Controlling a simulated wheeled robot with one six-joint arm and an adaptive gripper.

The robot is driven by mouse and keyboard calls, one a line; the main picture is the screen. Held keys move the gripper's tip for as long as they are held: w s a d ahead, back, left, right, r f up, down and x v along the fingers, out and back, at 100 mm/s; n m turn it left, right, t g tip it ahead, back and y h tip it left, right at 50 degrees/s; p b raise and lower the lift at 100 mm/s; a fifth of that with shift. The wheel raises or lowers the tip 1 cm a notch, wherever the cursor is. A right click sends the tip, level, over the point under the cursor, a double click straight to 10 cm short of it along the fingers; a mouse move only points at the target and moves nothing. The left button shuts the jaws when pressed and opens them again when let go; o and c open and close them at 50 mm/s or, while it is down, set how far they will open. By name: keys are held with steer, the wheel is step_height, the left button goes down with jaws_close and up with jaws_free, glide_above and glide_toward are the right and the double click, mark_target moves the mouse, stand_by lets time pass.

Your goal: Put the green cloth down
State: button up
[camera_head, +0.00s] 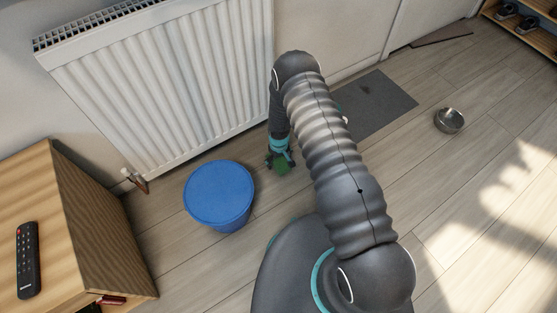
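The cloth is small in view and partly hidden by the fingers. I cannot tell if it touches the floor.
The blue bucket (219,194) stands left of my gripper. A white radiator (170,80) is behind. A grey mat (375,105) and a metal bowl (449,120) lie to the right. A wooden cabinet (105,225) with a remote (28,260) is at left. Floor on the right is open.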

step_height(320, 180, up, 12)
step_height(320, 180, up, 21)
steer(key=m+t, duration=0.1)
steer(key=m, duration=0.1)
glide_above(279, 161)
steer(key=w+d, duration=0.2)
steer(key=d, duration=0.2)
steer(key=s+d+r+m+t, duration=0.1)
steer(key=s+d+r, duration=0.15)
steer(key=r, duration=0.55)
steer(key=s+d+r+t, duration=0.1)
steer(key=s+d+r, duration=0.15)
steer(key=r, duration=0.65)
steer(key=s+d+r+m+t, duration=0.15)
steer(key=s+d+r, duration=0.25)
steer(key=s+r, duration=0.6)
steer(key=s+d+r+m, duration=0.1)
steer(key=s+r, duration=0.1)
steer(key=s, duration=0.5)
steer(key=s+d+r+m+t, duration=0.1)
steer(key=s+d+r, duration=0.1)
steer(key=s, duration=0.6)
steer(key=shift+d+r+p, duration=0.15)
steer(key=shift+r+p, duration=0.25)
steer(key=shift+r, duration=0.2)
steer(key=shift+c, duration=0.2)
